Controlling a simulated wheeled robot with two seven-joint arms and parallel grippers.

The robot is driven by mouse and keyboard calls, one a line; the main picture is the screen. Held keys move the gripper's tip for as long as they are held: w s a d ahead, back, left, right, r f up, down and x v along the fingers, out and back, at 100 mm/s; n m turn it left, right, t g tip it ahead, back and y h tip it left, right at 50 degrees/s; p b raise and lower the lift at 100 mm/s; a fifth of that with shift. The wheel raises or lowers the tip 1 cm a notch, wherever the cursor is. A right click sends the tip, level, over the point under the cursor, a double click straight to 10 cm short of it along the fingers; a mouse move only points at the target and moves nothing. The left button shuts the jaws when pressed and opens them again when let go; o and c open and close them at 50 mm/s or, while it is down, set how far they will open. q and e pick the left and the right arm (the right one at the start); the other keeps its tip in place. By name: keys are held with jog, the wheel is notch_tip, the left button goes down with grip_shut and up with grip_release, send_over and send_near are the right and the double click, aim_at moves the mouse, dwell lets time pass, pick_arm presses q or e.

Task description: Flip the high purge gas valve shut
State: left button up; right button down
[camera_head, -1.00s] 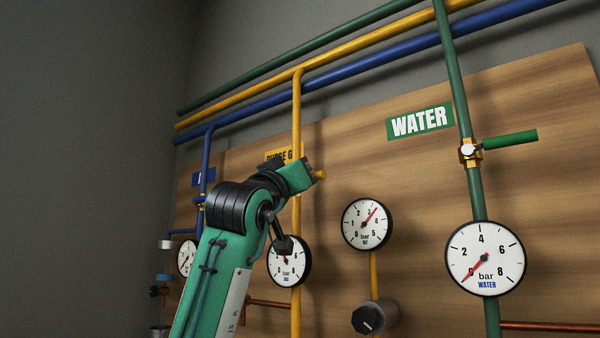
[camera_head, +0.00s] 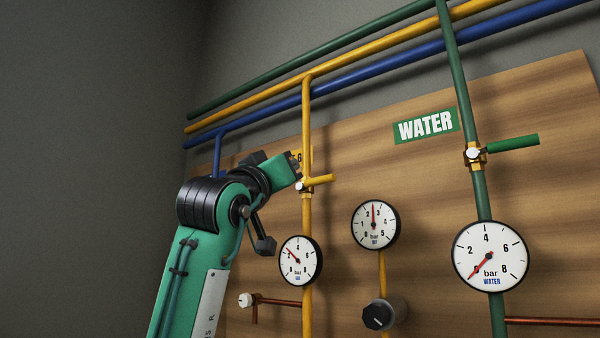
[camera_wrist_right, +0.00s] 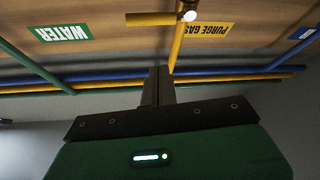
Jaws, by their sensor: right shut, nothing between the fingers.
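The purge gas valve (camera_head: 303,187) sits on the vertical yellow pipe (camera_head: 307,120). Its yellow handle (camera_head: 321,180) points right, crosswise to the pipe; the handle (camera_wrist_right: 152,19) also shows at the top of the wrist view, with a bright pivot (camera_wrist_right: 189,15). My right gripper (camera_head: 297,168) is beside the valve, just left of and above the handle in the head view. In the wrist view its fingers (camera_wrist_right: 158,72) are shut and empty, with a gap in the picture between them and the handle. My left gripper is not in view.
A pressure gauge (camera_head: 300,260) is below the valve, and another gauge (camera_head: 375,224) stands right of it above a black knob (camera_head: 378,315). The green water valve handle (camera_head: 512,143) and water gauge (camera_head: 490,263) are farther right. Bare wooden board (camera_head: 345,165) lies between.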

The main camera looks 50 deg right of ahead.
jog(key=shift+v, duration=1.2)
jog(key=shift+s+a+r, duration=0.1)
jog(key=shift+a+r, duration=0.1)
